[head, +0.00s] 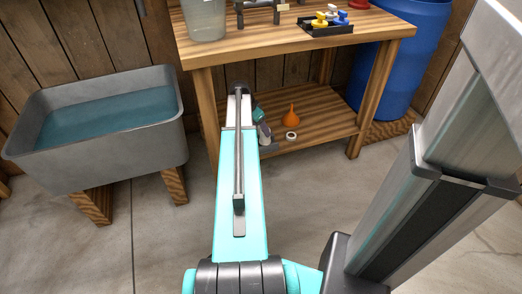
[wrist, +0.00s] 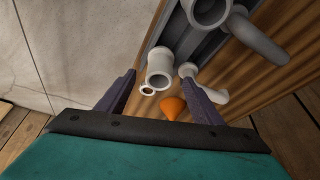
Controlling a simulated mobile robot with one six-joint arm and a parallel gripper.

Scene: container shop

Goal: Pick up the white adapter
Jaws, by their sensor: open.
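In the wrist view a short white flanged fitting (wrist: 160,68), which looks like the white adapter, lies ahead between my fingertips, with its round open end facing the camera. My gripper (wrist: 159,77) has its two dark fingers spread, one on each side of the fitting, with nothing gripped. I cannot tell whether the fingertips touch it. A small pale ring (wrist: 147,91) and an orange funnel (wrist: 174,107) show nearer, between the fingers. In the head view my arm reaches to the workbench and hides most of the gripper; the adapter cannot be made out surely there.
The wooden workbench (head: 300,45) has a lower shelf (head: 325,122) bearing the funnel. A water-filled sink (head: 100,155) stands left, a blue barrel (head: 400,65) right.

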